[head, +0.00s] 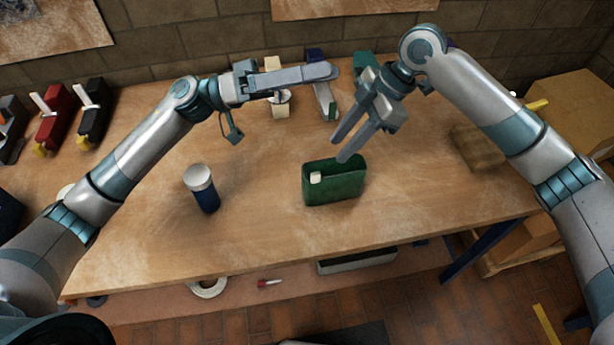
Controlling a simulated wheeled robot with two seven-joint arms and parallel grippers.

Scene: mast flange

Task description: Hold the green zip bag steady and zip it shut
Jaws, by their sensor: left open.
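The green zip bag (333,188) stands upright on the wooden workbench, right of centre. Its top rim looks open, and a small white tab (315,177) sits at its left end. My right gripper (340,149) points down and left at the bag's top edge. Its two fingers are apart and empty; one fingertip overlaps the rim in the picture, and I cannot tell if it touches. My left gripper (330,71) is open, farther back and above the bench, pointing right. It is seen side-on and apart from the bag.
A blue bottle with a grey lid (202,187) stands left of the bag. Black and red tools (94,112) stand at the back left. A brown block (478,147) lies right, partly behind my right arm. The workbench (260,225) is clear in front of the bag.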

